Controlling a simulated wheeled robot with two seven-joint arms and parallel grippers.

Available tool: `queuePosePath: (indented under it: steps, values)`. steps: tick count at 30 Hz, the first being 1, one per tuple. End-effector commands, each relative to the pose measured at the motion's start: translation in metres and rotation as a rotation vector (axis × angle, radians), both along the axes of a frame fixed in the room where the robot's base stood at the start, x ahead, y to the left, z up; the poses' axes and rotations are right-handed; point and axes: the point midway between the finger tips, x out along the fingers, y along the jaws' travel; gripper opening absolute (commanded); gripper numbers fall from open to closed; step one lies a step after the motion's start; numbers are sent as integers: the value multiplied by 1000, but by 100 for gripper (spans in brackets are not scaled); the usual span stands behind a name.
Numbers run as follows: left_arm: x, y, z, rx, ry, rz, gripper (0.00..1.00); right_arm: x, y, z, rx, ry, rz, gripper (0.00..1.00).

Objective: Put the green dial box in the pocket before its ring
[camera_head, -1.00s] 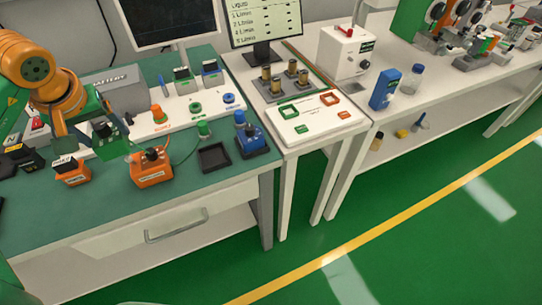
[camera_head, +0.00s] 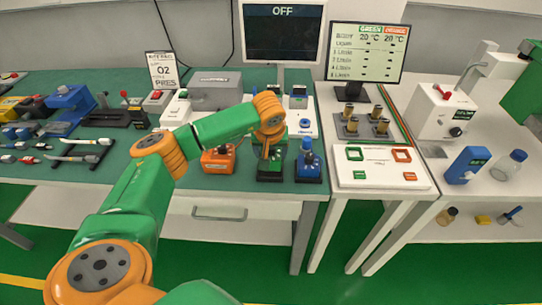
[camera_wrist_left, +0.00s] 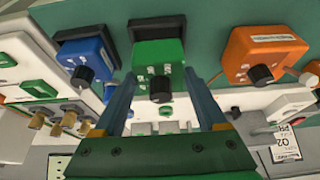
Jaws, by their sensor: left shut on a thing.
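The green dial box (camera_head: 270,164) has a black dial and stands between an orange dial box (camera_head: 218,160) and a blue dial box (camera_head: 308,164). My left gripper (camera_head: 271,143) is above it, fingers pointing down. In the left wrist view, the green box (camera_wrist_left: 158,52) sits between my two gripper fingers (camera_wrist_left: 160,90), which are shut on it. A black pocket rim (camera_wrist_left: 157,20) shows along its edge. The box is over or in this pocket; I cannot tell if it rests on the floor of it. My arm hides most of the green ring. My right gripper is out of view.
The blue box stands close on the right and the orange box on the left. A white panel with a blue ring (camera_head: 304,123) lies behind. A white board with coloured frames (camera_head: 380,179) is on the table to the right. A monitor (camera_head: 367,52) stands behind it.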

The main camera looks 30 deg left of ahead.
Motion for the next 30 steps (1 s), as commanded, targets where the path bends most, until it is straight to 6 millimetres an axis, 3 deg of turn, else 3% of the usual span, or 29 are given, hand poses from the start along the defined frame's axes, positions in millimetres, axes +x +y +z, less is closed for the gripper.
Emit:
queuePosePath:
  steps: [2,6,14,15,17,18,26,30]
  values:
    - [-1,-1,-11,-1,5,0,0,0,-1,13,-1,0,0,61]
    - [0,0,-28,0,0,-1,0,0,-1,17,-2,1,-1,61]
    - [0,0,-32,0,-1,0,0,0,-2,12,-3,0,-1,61]
    - [0,0,-33,0,0,-1,80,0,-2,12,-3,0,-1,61]
    - [0,0,-32,0,0,-1,96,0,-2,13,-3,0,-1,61]
    - [0,0,-32,0,0,-1,100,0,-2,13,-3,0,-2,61]
    - [-1,0,-27,0,0,-1,100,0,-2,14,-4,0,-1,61]
    - [-8,-5,-5,0,-4,-3,100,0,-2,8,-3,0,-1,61]
